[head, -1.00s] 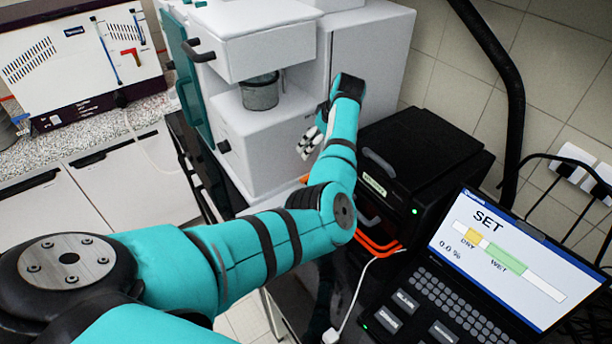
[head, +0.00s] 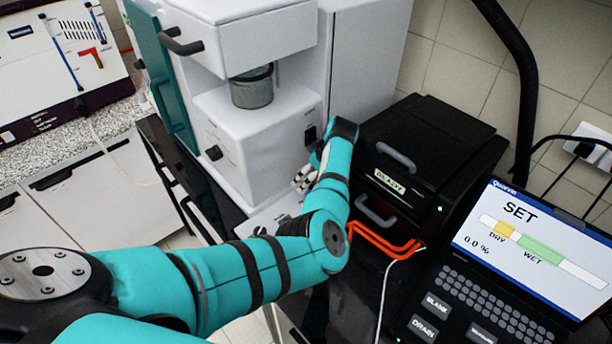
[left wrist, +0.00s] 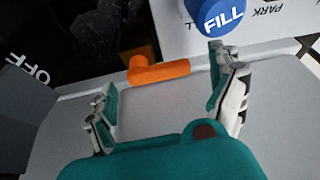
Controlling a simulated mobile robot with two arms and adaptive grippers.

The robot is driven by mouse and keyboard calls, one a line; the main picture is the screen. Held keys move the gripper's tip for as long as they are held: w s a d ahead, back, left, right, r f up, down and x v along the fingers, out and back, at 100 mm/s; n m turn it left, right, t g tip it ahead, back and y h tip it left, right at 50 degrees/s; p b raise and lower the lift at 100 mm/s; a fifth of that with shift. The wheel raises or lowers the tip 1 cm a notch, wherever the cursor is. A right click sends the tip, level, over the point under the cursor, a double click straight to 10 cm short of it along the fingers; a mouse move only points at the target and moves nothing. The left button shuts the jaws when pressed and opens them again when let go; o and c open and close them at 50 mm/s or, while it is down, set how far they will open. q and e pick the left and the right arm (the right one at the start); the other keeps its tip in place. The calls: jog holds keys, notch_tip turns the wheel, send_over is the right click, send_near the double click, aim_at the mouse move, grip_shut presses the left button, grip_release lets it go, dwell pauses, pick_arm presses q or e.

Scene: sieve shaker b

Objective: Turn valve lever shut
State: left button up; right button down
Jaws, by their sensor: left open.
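An orange valve lever (left wrist: 160,71), an angled stub with a bar pointing right, shows in the left wrist view. My left gripper (left wrist: 163,78) is open, its two fingers spread on either side of the lever in that picture. The lever appears just beyond the fingertips, and I cannot see contact. In the head view my left gripper (head: 303,180) is low beside the white machine's front, partly hidden behind my own arm. The lever is hidden there. My right gripper is in neither current view.
A blue FILL knob (left wrist: 221,15) is close to the right finger. A dark panel marked OFF (left wrist: 28,70) is at the left. The white machine (head: 240,125) and black drawer unit (head: 425,150) flank the gripper. Orange tubing (head: 385,240) and a laptop (head: 520,250) are at right.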

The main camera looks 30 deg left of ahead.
pick_arm(q)
jog(key=shift+w+d, duration=0.1)
jog(key=shift+d, duration=0.1)
jog(key=shift+c, duration=0.6)
jog(key=c, duration=1.1)
jog(key=shift+a+r+m+p, duration=0.1)
jog(key=shift+a+m+p, duration=0.05)
jog(key=shift+m+p, duration=0.4)
jog(key=o, duration=1.2)
jog(key=shift+a, duration=0.1)
notch_tip(320, 180, up, 10)
jog(key=shift+f, duration=0.1)
pick_arm(e)
jog(key=shift+d+r, duration=0.35)
jog(key=shift+r, duration=0.05)
pick_arm(q)
jog(key=shift+f, duration=0.15)
